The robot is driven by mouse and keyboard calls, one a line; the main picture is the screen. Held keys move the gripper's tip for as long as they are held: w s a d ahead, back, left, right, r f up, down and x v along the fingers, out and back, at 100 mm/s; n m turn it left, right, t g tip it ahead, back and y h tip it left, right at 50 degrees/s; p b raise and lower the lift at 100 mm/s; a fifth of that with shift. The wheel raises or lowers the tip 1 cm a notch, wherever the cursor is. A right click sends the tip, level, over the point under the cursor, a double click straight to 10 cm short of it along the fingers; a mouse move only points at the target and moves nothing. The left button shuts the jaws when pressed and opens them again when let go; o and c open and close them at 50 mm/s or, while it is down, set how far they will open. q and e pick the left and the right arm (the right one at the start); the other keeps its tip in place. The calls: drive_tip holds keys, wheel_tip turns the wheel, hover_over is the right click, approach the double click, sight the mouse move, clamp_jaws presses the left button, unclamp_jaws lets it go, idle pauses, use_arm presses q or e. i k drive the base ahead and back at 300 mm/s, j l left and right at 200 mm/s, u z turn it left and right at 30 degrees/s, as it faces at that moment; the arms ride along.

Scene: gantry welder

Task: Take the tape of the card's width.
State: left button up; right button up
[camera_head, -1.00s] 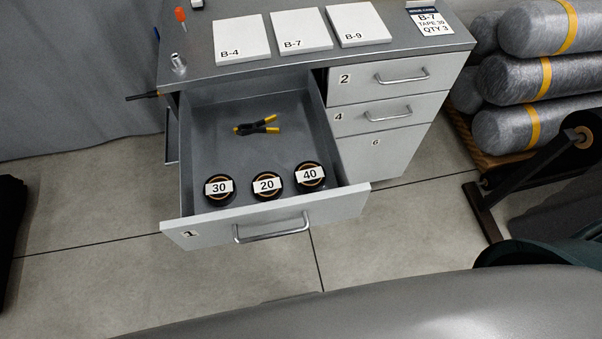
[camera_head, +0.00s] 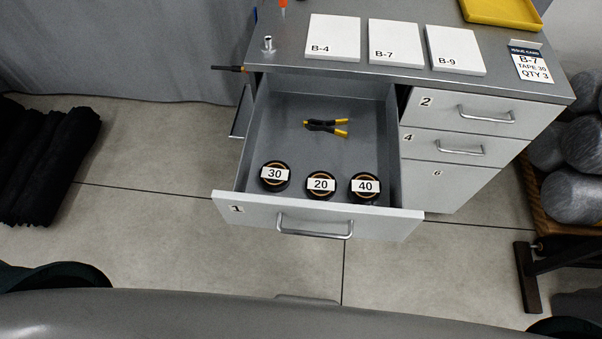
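The issue card (camera_head: 531,65) lies at the right end of the cabinet top and reads B-7, TAPE 30, QTY 3. Drawer 1 (camera_head: 262,212) is pulled open. Three black tape rolls lie in a row near its front: roll 30 (camera_head: 275,176) on the left, roll 20 (camera_head: 320,186) in the middle and roll 40 (camera_head: 365,188) on the right. Each has a white number label. Neither of my grippers is in view.
Pliers with yellow handles (camera_head: 327,126) lie behind the rolls in the drawer. White panels B-4 (camera_head: 333,37), B-7 (camera_head: 396,42) and B-9 (camera_head: 455,50) and a yellow tray (camera_head: 500,12) are on the cabinet top. Wrapped rolls (camera_head: 572,190) stand at right. Floor before the drawer is clear.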

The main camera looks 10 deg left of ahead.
sight(275, 169)
drive_tip(key=k+l, duration=0.25)
drive_tip(key=k, duration=0.25)
drive_tip(key=k+l, duration=0.2)
drive_tip(key=k, duration=0.3)
drive_tip(key=l+u, duration=0.05)
